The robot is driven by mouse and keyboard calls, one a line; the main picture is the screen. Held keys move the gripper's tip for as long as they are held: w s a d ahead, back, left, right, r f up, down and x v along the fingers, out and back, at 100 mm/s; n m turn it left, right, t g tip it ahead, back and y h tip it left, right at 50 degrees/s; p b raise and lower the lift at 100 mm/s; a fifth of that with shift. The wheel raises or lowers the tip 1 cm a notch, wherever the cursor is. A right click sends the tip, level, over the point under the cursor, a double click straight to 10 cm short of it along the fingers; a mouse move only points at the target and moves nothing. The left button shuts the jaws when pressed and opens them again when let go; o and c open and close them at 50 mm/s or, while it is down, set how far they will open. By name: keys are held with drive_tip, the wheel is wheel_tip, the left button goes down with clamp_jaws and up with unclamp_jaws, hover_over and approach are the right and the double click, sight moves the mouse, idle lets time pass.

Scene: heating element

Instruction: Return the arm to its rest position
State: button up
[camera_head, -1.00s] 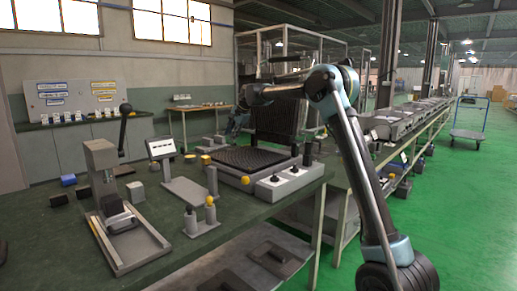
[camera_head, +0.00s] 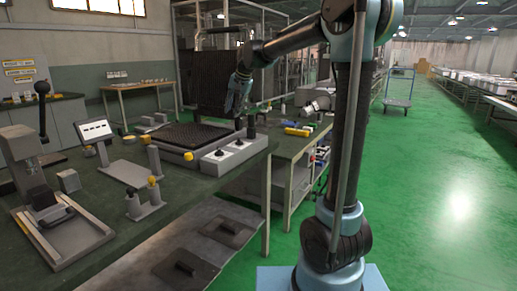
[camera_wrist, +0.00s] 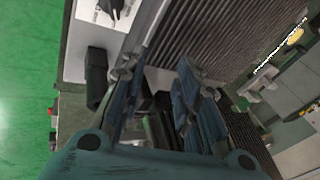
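My gripper (camera_head: 238,95) hangs from my bent arm above the right end of the green workbench (camera_head: 118,222), over the area of the black ribbed heating plate (camera_head: 190,134). In the wrist view my gripper (camera_wrist: 158,95) shows two blue-grey fingers with a clear gap between them. It is open, and I see nothing held. The ribbed surface (camera_wrist: 215,35) and part of the white control panel (camera_wrist: 98,12) with a dark knob lie beyond the fingers. My arm rises at the right of the head view.
A lever press (camera_head: 35,180) stands on the bench at left, with a small tilted display (camera_head: 95,131) and a yellow-topped post fixture (camera_head: 146,200) near it. A control box with knobs (camera_head: 228,154) sits at the bench's right end.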

drive_tip(key=s+d+f+n+h, duration=0.1)
drive_tip(key=s+d+f, duration=0.3)
drive_tip(key=s+d, duration=0.55)
drive_tip(key=s+d+f+n+h, duration=0.1)
drive_tip(key=s+d+f, duration=0.3)
drive_tip(key=s+d, duration=0.55)
drive_tip(key=s+d+f, duration=0.3)
drive_tip(key=s+f, duration=0.3)
drive_tip(key=s, duration=0.1)
drive_tip(key=s+d+f+n+g+h, duration=0.1)
drive_tip(key=s+d+f, duration=0.3)
drive_tip(key=s+f, duration=0.2)
drive_tip(key=s+d+f, duration=0.4)
drive_tip(key=s+f, duration=0.1)
drive_tip(key=s, duration=0.3)
drive_tip(key=shift+f+n+h, duration=0.3)
drive_tip(key=shift+f, duration=0.1)
drive_tip(key=shift+w, duration=0.1)
drive_tip(key=shift+w+f+g, duration=0.2)
drive_tip(key=shift+w+g, duration=0.1)
drive_tip(key=shift+w, duration=0.15)
